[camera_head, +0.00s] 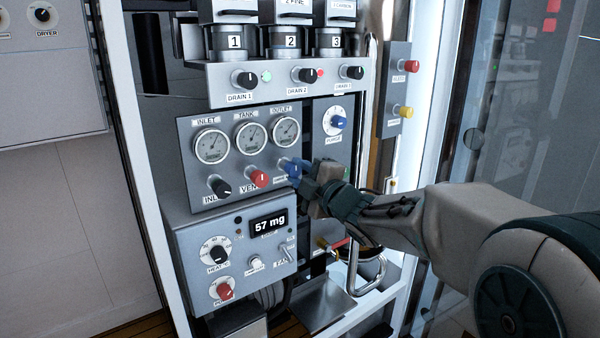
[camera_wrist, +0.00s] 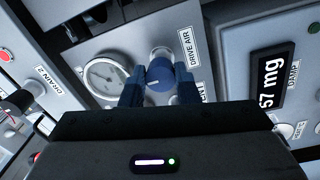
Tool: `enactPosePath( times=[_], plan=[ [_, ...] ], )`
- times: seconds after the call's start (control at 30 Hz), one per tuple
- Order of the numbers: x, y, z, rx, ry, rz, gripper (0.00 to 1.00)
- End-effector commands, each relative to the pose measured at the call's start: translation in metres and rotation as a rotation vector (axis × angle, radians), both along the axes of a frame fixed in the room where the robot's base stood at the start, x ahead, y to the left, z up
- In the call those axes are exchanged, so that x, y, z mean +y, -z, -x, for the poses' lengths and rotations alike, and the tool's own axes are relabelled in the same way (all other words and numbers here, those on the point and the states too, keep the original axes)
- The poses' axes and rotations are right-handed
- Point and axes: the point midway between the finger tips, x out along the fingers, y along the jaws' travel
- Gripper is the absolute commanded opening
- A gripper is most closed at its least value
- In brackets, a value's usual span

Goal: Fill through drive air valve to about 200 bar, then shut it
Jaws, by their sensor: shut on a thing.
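The drive air valve is a blue knob with a white pointer line; it shows in the wrist view (camera_wrist: 159,75) beside the DRIVE AIR label (camera_wrist: 186,48). My gripper (camera_wrist: 158,92) is shut on this knob, one blue finger on each side. In the head view my gripper (camera_head: 306,178) reaches in from the right at the panel's lower right and partly covers the knob and its label. Three round gauges, INLET (camera_head: 211,146), TANK (camera_head: 251,138) and OUTLET (camera_head: 286,132), sit above the valves. Their needle readings are too small to tell.
A black inlet knob (camera_head: 220,188) and a red vent knob (camera_head: 260,178) sit left of the drive air valve. Below is a box with a display (camera_head: 268,225) reading 57 mg. A blue-centred purge dial (camera_head: 338,122) is close above my gripper. A metal handle (camera_head: 352,270) protrudes below.

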Motion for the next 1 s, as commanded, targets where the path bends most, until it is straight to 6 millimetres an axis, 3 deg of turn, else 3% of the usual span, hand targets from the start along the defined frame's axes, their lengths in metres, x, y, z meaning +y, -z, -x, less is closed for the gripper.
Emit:
enactPosePath(
  times=[0.5, 0.53, 0.6, 1.0],
  plan=[
    [-0.0003, 0.0022, 0.0, 0.017, 0.001, -0.017, 0.05],
    [-0.0004, 0.0024, 0.0, 0.017, 0.001, -0.017, 0.31],
    [-0.0003, 0.0022, 0.0, 0.017, 0.001, -0.017, 0.49],
    [-0.0049, 0.0007, 0.0057, 0.014, 0.001, -0.015, 0.49]
  ],
)
